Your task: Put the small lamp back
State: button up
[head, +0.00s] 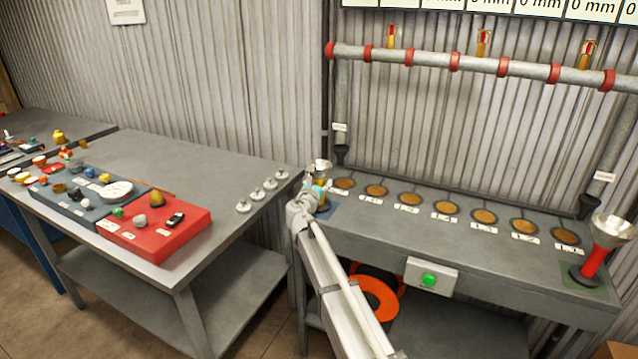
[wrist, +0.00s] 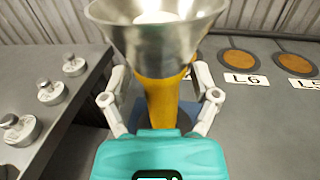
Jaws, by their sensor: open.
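I cannot pick out the small lamp for certain in either view. My gripper (wrist: 161,88) is open, with one finger on each side of the yellow stem (wrist: 163,103) of a metal funnel (wrist: 155,38). Whether the fingers touch the stem cannot be told. A pale rounded thing (wrist: 156,17) shows inside the funnel's mouth. In the head view my gripper (head: 319,190) is at the left end of the right bench, partly hiding this upright funnel (head: 320,166), which stands at a blue patch (head: 326,211).
The right bench (head: 400,228) has a row of labelled brown discs and a red-stemmed funnel (head: 592,262). The left table (head: 190,160) holds a red board (head: 145,249) with small objects, a dark board (head: 60,202) and several metal weights (head: 257,195). A pipe frame stands behind.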

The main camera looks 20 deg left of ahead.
jog(key=s+d, duration=0.1)
jog(key=s, duration=1.1)
dwell(0.8)
